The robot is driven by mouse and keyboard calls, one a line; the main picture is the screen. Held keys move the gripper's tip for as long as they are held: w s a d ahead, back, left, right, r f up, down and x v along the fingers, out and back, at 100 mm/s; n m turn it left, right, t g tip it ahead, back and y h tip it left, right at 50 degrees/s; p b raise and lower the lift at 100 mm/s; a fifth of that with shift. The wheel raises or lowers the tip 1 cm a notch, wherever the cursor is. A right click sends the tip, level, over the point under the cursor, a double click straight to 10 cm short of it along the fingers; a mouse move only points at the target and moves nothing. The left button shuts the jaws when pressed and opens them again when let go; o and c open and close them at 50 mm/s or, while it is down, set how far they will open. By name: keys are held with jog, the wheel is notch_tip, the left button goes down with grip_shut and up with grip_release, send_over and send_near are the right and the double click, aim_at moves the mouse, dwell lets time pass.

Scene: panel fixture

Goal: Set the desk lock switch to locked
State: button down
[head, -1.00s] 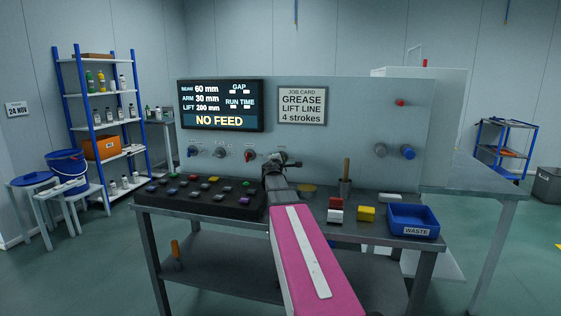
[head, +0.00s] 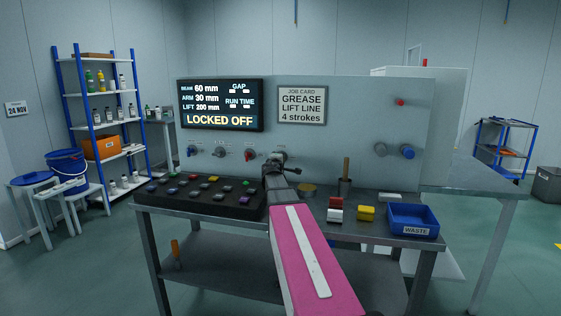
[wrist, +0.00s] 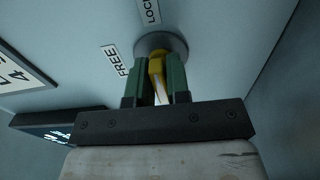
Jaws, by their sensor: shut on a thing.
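In the wrist view the lock switch is a yellow knob (wrist: 156,67) on a round grey base (wrist: 176,43) on the panel. My gripper (wrist: 160,72) is shut on the knob, one green finger on each side. The FREE label (wrist: 115,60) is left of the base, and a label starting LOC (wrist: 149,11) is above it, cut off by the frame edge. A whitish strip shows on the knob between the fingers. In the head view my gripper (head: 283,159) is at the panel and hides the knob. The display (head: 220,105) reads LOCKED OFF.
Other knobs (head: 220,152) sit left of my gripper on the panel (head: 350,150). A job card (head: 302,105) hangs above.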

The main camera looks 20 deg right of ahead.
jog(key=c, duration=1.2)
grip_release()
jog(key=shift+o, duration=0.2)
jog(key=shift+s, duration=0.1)
jog(key=v, duration=1)
jog(key=shift+s+a, duration=0.25)
jog(key=shift+s, duration=0.05)
